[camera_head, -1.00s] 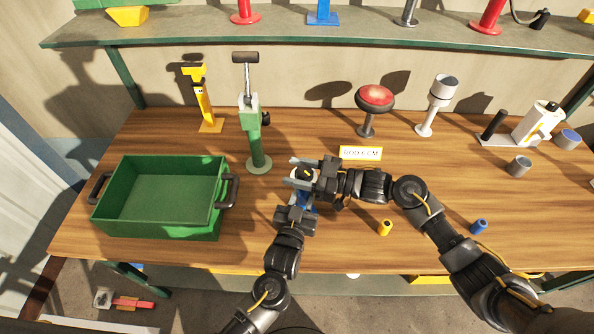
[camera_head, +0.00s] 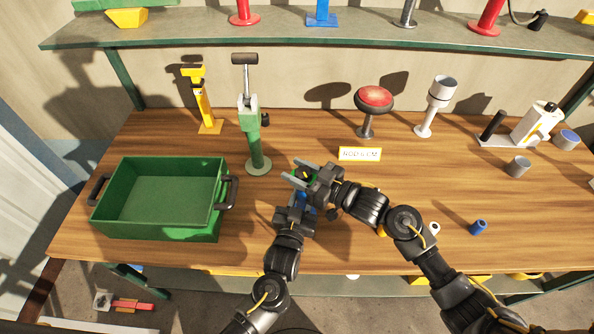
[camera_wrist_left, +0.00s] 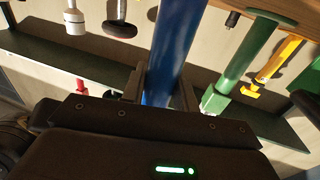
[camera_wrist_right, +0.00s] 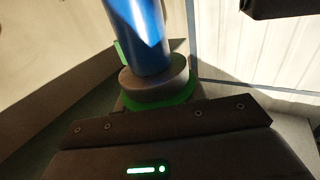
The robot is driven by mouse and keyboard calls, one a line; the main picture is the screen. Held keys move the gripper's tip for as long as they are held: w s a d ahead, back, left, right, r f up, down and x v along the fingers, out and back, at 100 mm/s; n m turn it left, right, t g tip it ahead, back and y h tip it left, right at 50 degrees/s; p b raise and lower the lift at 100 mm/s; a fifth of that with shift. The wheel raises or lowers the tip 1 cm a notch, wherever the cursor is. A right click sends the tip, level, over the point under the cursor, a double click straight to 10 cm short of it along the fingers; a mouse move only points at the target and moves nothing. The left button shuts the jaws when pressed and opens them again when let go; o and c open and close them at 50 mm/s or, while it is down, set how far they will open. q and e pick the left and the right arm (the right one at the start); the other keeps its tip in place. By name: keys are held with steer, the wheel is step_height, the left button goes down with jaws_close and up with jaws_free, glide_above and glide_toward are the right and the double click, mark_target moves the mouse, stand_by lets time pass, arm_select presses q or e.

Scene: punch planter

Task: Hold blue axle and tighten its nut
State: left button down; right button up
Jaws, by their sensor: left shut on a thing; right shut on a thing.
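The blue axle (camera_head: 299,197) stands at the middle of the bench, mostly hidden by my grippers. My left gripper (camera_head: 297,205) is shut on it, and the left wrist view shows the blue axle (camera_wrist_left: 174,45) between the fingers. My right gripper (camera_head: 302,176) is shut at the axle's upper end, reaching in from the right. In the right wrist view, the nut (camera_wrist_right: 155,88), a grey round piece with green at its edge, sits at the end of the blue axle (camera_wrist_right: 140,35) between the fingers. The nut's grip is partly hidden.
A green crate (camera_head: 97,212) stands at the left. A green post tool (camera_head: 256,140) is close behind my grippers. A label (camera_head: 360,153) and a red-topped stool (camera_head: 374,97) are behind to the right. A small blue cylinder (camera_head: 478,227) lies right. The front right is mostly clear.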

steer(key=o, duration=1)
steer(key=shift+d, duration=0.1)
steer(key=v, duration=1.1)
steer(key=shift+s+d, duration=0.25)
steer(key=shift+d, duration=0.1)
steer(key=v, duration=1.2)
